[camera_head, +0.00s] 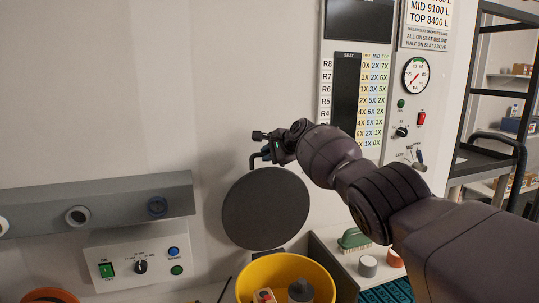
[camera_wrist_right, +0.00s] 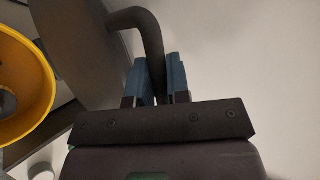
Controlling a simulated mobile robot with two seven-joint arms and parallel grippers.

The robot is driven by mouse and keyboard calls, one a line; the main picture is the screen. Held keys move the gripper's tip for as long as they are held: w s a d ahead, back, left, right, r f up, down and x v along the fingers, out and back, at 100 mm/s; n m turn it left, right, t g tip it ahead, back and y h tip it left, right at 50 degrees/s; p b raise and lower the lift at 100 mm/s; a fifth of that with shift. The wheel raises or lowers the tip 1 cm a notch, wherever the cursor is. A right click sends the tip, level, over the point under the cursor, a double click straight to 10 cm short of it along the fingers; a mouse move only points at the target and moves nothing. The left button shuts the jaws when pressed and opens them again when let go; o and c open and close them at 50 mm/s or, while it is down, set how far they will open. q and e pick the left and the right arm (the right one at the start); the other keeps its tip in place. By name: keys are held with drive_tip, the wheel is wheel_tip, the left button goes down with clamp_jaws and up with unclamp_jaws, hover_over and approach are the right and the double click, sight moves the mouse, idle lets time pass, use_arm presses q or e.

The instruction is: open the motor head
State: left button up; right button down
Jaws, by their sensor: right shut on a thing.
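A round dark disc (camera_head: 265,208), which I take as the cover of the motor head, stands upright against the pale wall in the head view. A bent dark handle (camera_head: 253,160) rises from its top edge. My right gripper (camera_head: 265,148) is at this handle. In the right wrist view, the blue fingers of the right gripper (camera_wrist_right: 158,80) are on either side of the bent handle (camera_wrist_right: 150,28), shut on it. The disc's edge (camera_wrist_right: 78,45) shows left of the fingers there. What lies behind the disc is hidden. My left gripper is out of view.
A yellow bucket (camera_head: 244,288) holding small items stands just below the disc. A grey rail (camera_head: 110,205) and a white switch box (camera_head: 205,255) are at left. A green brush (camera_head: 353,240) lies on the bench at right. A gauge (camera_head: 415,76) and switches are on the wall.

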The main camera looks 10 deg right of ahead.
drive_tip(key=shift+f, duration=0.15)
drive_tip(key=c, duration=1.1)
unclamp_jaws()
drive_tip(key=shift+s+d+r+p, duration=0.1)
drive_tip(key=shift+d+r+p, duration=0.05)
drive_tip(key=shift+r+p, duration=0.6)
drive_tip(key=p+v, duration=0.3)
drive_tip(key=v, duration=0.6)
drive_tip(key=shift+s+d+f, duration=0.2)
drive_tip(key=shift+s+d, duration=0.15)
drive_tip(key=shift+s, duration=0.15)
